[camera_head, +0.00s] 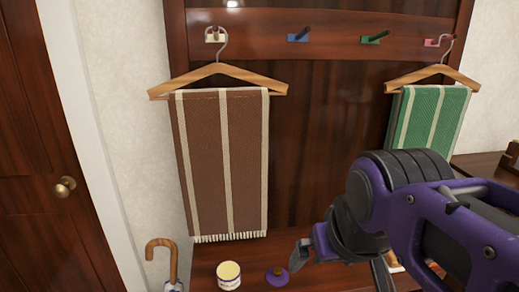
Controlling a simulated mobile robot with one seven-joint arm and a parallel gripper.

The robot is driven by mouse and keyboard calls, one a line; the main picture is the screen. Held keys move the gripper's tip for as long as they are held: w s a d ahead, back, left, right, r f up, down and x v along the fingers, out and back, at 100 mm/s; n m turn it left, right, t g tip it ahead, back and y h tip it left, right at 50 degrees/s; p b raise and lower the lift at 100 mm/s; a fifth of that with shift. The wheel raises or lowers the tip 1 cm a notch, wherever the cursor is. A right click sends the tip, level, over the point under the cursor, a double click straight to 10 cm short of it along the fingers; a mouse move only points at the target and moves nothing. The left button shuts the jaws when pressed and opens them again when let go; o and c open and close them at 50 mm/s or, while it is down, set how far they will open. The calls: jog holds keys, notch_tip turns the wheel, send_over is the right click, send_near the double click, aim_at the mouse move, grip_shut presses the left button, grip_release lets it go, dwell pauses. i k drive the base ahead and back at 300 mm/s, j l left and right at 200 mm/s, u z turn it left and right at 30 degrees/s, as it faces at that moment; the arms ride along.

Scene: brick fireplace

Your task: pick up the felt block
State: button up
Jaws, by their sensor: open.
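A small purple round-based piece with a brown knob (278,276) sits on the wooden bench near the bottom edge; it may be the felt block, but I cannot tell for sure. My gripper (341,267) is open just right of it. One grey finger shows close beside the purple piece, the other further right and cut off by the bottom edge. I see nothing held between the fingers. A small pale and orange thing (394,264) shows behind the gripper, mostly hidden.
The wooden bench (215,253) also bears a cream-topped tin (229,275). An umbrella with a curved wooden handle (161,258) stands at its left. Above hang a brown striped towel (222,160) and a green one (428,118) on hangers. A door (40,150) is at left.

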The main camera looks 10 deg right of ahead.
aim_at(394, 266)
jog(key=z, duration=1.15)
jog(key=u, duration=1.7)
jog(key=z, duration=1.75)
jog(key=i+l+u, duration=0.1)
jog(key=l, duration=0.15)
jog(key=l+u, duration=0.1)
jog(key=i+l, duration=0.05)
jog(key=l, duration=0.05)
